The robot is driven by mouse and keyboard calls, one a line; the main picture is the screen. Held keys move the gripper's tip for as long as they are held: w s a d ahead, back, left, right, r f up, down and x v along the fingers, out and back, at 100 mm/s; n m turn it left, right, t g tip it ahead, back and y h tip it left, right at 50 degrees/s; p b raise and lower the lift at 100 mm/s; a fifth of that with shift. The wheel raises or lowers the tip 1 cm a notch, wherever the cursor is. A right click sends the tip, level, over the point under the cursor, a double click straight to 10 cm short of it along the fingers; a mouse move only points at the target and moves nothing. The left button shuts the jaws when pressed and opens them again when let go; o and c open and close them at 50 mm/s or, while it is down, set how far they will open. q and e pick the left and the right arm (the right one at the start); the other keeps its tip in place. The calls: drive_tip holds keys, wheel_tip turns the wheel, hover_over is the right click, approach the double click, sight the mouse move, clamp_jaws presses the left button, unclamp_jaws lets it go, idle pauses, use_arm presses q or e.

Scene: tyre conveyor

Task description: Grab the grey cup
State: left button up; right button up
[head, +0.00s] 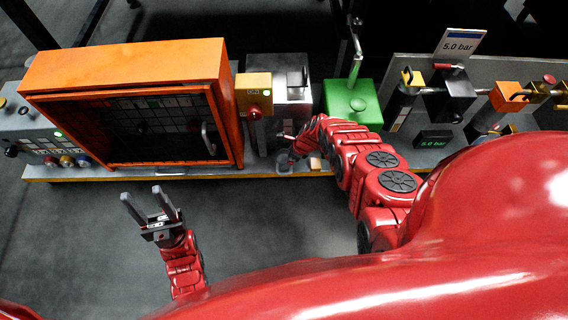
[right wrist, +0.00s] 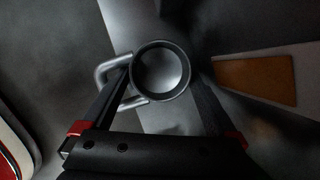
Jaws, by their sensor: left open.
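The grey cup (right wrist: 161,72) stands in the right wrist view, seen from above into its round mouth, with its handle (right wrist: 108,75) to the left. My right gripper (right wrist: 163,85) has one finger on each side of the cup, the left one at the handle. Whether the fingers touch or grip the cup cannot be told. In the head view the cup (head: 285,167) is small at the shelf's front edge, partly hidden by my right gripper (head: 288,158). My left gripper (head: 150,200) is open and empty, well left of the cup.
An orange-framed cabinet (head: 120,52) stands left of the cup. A yellow box with a red button (head: 254,104) and a green box (head: 352,103) stand behind it. A control panel (head: 45,140) is at far left. The floor (head: 90,240) in front is clear.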

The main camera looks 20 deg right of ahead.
drive_tip(key=c, duration=1.2)
drive_tip(key=shift+o, duration=0.2)
drive_tip(key=shift+r, duration=0.1)
